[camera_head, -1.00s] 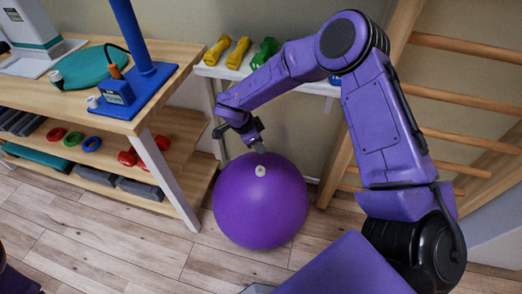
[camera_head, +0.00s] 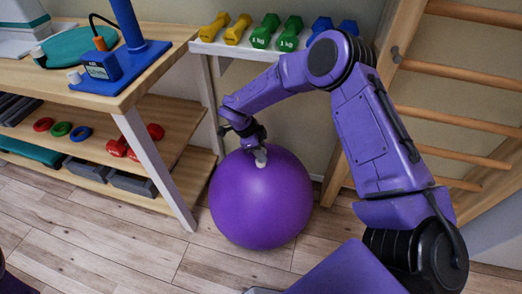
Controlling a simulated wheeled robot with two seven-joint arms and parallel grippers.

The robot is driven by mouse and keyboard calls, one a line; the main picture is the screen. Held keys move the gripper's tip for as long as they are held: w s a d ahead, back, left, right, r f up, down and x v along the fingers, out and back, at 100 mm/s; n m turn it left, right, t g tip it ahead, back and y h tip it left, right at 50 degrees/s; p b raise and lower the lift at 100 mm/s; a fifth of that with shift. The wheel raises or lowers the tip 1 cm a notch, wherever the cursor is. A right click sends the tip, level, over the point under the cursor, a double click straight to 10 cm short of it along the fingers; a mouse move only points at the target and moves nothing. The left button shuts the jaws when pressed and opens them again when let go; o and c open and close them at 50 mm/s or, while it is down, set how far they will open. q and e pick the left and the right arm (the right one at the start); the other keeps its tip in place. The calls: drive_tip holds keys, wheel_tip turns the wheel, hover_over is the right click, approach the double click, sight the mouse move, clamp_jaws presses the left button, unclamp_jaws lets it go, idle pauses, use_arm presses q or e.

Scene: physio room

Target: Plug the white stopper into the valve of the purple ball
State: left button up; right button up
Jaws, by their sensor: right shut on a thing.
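The purple ball (camera_head: 261,205) rests on the floor between the wooden table and the wall bars. My right gripper (camera_head: 260,149) is above the top of the ball and is shut on the small white stopper (camera_head: 261,161). The stopper is at the top of the ball, with its upper part between the fingers. The valve cannot be made out apart from it, and I cannot tell how far in the stopper sits. My left gripper is not in view.
The wooden table (camera_head: 150,62) at left holds a blue pump stand (camera_head: 133,55) and a teal disc (camera_head: 80,45). A white rack (camera_head: 232,50) with coloured dumbbells is behind the ball. Wall bars (camera_head: 455,75) stand at right. Floor is clear in front.

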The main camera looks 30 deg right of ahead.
drive_tip(key=shift+r, duration=0.15)
idle(0.3)
drive_tip(key=shift+p, duration=0.35)
drive_tip(key=shift+a, duration=0.1)
drive_tip(key=shift+f+b, duration=0.5)
drive_tip(key=shift+f, duration=0.45)
drive_tip(key=shift+s+f, duration=0.1)
drive_tip(key=shift+f, duration=0.05)
idle(0.3)
drive_tip(key=shift+r+p, duration=0.9)
drive_tip(key=shift+f+b, duration=0.45)
drive_tip(key=shift+f, duration=0.35)
